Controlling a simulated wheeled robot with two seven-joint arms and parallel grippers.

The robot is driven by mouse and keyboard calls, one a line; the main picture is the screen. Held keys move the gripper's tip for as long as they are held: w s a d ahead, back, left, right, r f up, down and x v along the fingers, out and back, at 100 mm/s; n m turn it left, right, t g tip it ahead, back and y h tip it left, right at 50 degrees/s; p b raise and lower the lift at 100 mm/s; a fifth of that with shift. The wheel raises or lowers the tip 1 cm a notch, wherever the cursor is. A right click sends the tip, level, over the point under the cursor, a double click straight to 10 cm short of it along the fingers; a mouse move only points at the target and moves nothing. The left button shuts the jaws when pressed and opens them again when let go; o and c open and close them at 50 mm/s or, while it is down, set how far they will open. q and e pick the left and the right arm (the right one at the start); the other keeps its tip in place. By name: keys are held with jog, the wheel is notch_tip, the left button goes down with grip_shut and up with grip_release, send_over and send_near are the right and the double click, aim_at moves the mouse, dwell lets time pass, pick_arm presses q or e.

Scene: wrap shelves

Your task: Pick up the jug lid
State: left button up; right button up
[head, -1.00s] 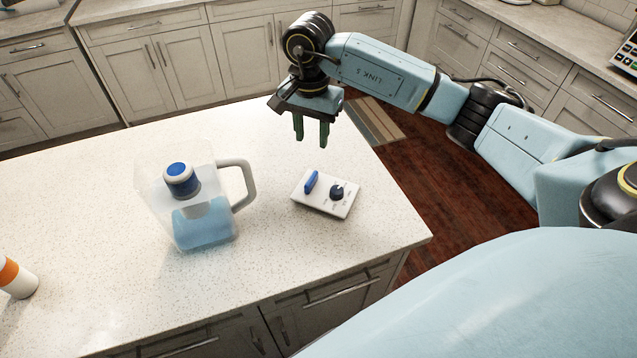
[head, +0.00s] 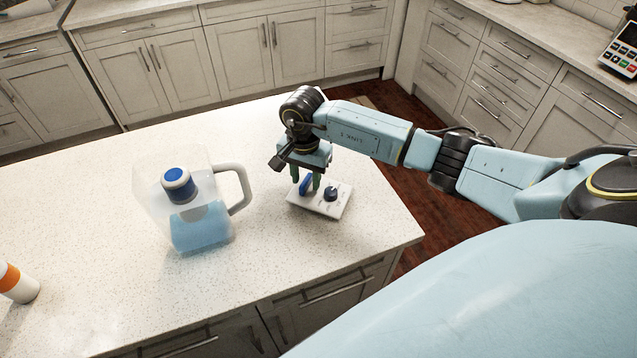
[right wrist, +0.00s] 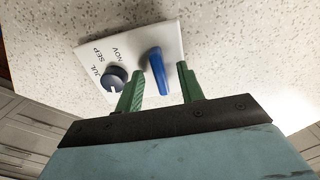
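The clear jug (head: 202,228) with blue liquid and a pale handle stands upright on the counter. A blue round-topped lid piece (head: 178,176) shows at its top; whether it is loose cannot be told. My right gripper (head: 306,178) is to the right of the jug, low over a small white panel (head: 330,208). The right wrist view shows its green fingers (right wrist: 160,75) open, apart on either side of a blue upright lever (right wrist: 157,72) on the panel. Contact with the lever cannot be told. My left gripper is not in view.
The white panel also carries a dark round dial (head: 331,194) with month labels. An orange-and-white bottle (head: 18,283) stands at the counter's left front. The speckled counter (head: 110,220) is clear around the jug. A keypad device (head: 622,50) sits far right.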

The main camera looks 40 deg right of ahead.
grip_shut()
jog(key=shift+r, duration=0.15)
